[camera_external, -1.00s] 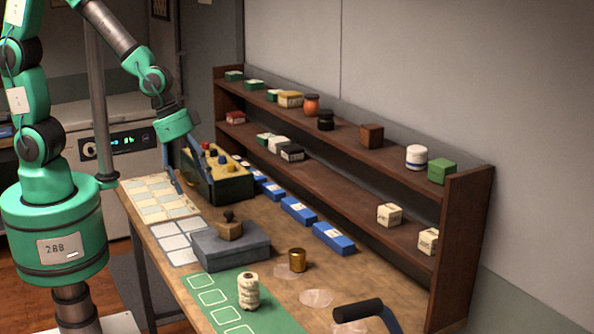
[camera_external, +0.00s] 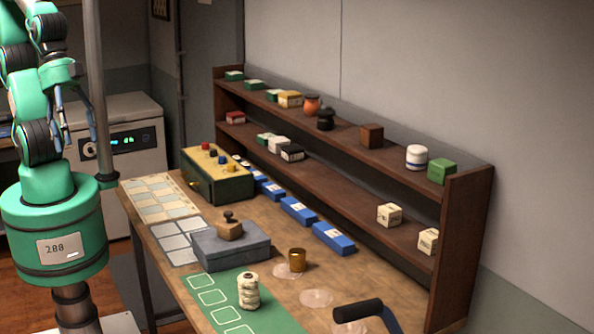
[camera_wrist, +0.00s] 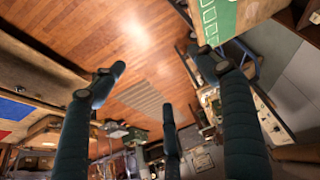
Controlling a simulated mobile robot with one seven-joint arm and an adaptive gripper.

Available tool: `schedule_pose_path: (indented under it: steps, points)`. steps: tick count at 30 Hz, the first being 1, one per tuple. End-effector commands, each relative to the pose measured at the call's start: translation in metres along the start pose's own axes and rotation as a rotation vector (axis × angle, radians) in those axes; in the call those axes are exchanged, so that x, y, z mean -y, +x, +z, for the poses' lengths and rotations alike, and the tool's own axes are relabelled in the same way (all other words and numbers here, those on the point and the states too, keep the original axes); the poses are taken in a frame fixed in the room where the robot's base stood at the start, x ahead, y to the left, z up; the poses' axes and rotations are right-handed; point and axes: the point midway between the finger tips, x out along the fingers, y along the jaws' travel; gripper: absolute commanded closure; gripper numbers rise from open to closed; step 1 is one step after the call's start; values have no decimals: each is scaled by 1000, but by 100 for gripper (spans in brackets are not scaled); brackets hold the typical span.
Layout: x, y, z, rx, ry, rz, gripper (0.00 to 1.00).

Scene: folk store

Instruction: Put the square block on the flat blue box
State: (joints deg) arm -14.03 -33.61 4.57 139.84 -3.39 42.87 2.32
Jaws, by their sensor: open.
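A square tan wooden block (camera_external: 230,229) with a dark knob on top sits upright on the flat grey-blue box (camera_external: 231,249) on the workbench. Several smaller, brighter blue boxes (camera_external: 334,239) lie in a row along the back of the bench. A plain brown cube (camera_external: 371,136) stands on the top shelf. My gripper (camera_external: 78,125) is folded back close to my arm column at the left, well away from the bench items. In the wrist view its dark fingers (camera_wrist: 163,75) are spread apart with nothing between them.
A yellow-topped box with coloured knobs (camera_external: 217,176) stands at the bench's far end. A brass cup (camera_external: 297,260) and a string spool (camera_external: 248,291) stand near the grey-blue box. A dark handle (camera_external: 358,312) rises at the front. The shelf rack (camera_external: 465,235) lines the back.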

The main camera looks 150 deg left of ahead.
Motion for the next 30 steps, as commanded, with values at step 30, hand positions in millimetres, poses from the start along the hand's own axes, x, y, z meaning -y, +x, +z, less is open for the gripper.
schedule_pose_path:
  steps: [30]
  points:
    - [-63, -62, 57, -26, 221, 72, 26]
